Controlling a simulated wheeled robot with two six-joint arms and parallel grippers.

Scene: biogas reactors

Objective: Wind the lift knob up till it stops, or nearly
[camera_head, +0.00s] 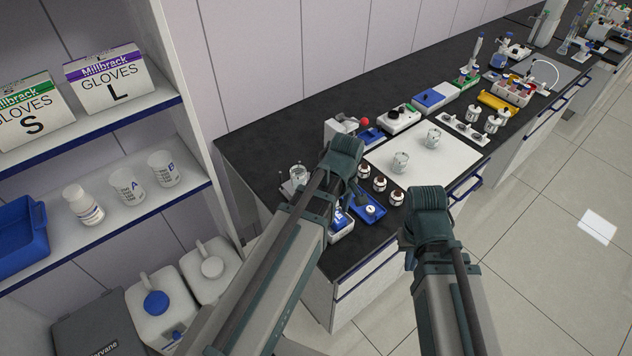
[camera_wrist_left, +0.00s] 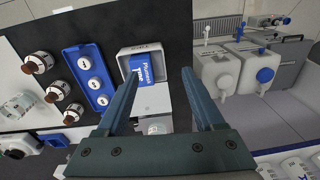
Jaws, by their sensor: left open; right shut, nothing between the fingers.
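A glass beaker (camera_head: 298,173) stands on a small pale platform (camera_head: 288,189) at the near left of the dark bench, beside my left arm. This platform may be the lift; I cannot make out its knob. My left gripper (camera_wrist_left: 161,80) is open and empty in the left wrist view, with its fingers spread above the bench. A white box with a blue card (camera_wrist_left: 143,68) and a pale surface show between and beyond the fingers.
A blue tray (camera_head: 379,213) and several brown bottles (camera_head: 380,184) stand close to my left arm. A white mat (camera_head: 440,162) with beakers lies beyond. A device with a red ball (camera_head: 365,121) stands behind my left wrist. Shelves (camera_head: 110,204) stand at the left.

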